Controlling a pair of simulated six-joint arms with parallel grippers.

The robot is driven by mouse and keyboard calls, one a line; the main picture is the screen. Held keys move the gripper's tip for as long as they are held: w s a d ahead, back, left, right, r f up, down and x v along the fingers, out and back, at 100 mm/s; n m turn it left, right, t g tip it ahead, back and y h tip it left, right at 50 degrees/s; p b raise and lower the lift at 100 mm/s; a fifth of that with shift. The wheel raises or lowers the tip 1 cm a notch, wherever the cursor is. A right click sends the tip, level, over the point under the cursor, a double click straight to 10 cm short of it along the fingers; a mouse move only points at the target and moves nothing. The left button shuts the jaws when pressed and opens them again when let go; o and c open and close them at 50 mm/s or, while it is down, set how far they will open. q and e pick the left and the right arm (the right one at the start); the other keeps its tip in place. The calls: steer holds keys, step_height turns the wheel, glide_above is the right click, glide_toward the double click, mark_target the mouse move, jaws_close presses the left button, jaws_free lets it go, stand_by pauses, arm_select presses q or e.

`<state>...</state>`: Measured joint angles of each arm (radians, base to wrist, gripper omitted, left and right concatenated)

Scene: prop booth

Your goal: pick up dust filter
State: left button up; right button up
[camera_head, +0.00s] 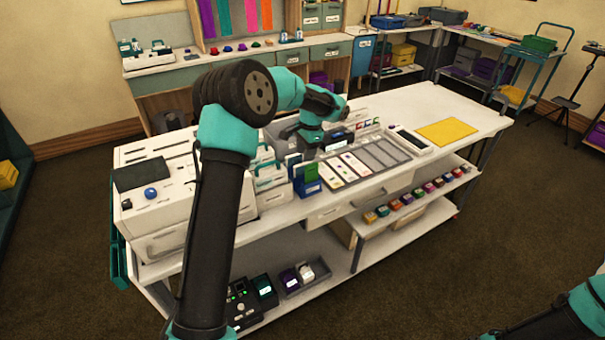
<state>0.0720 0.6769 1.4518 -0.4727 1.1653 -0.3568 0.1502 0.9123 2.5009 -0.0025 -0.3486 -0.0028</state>
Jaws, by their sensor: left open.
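My left arm reaches up from the bottom and over the white workbench (300,218). My left gripper (306,152) is open and points down above the bench, near a blue box holding upright dark green pieces (307,181). The wrist hides much of the fingers and what lies right behind them. I cannot tell which small item is the dust filter. Only a piece of my right arm shows at the bottom right corner, and its gripper is out of view.
A white slotted unit (160,215) fills the bench's left end. A grey tray with white cards (372,158) lies right of my gripper. Lower shelves hold small coloured boxes (417,193).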

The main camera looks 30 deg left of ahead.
mark_target(303, 164)
arm_select(q)
steer(key=shift+s+a+f, duration=0.1)
steer(key=shift+s+f, duration=0.1)
steer(key=shift+f, duration=0.65)
steer(key=shift+s+a+f, duration=0.1)
steer(key=shift+s+f, duration=0.15)
steer(key=shift+f, duration=0.6)
steer(key=shift+s+a+f, duration=0.1)
steer(key=shift+s+f, duration=0.1)
steer(key=shift+f, duration=0.65)
steer(key=c, duration=0.7)
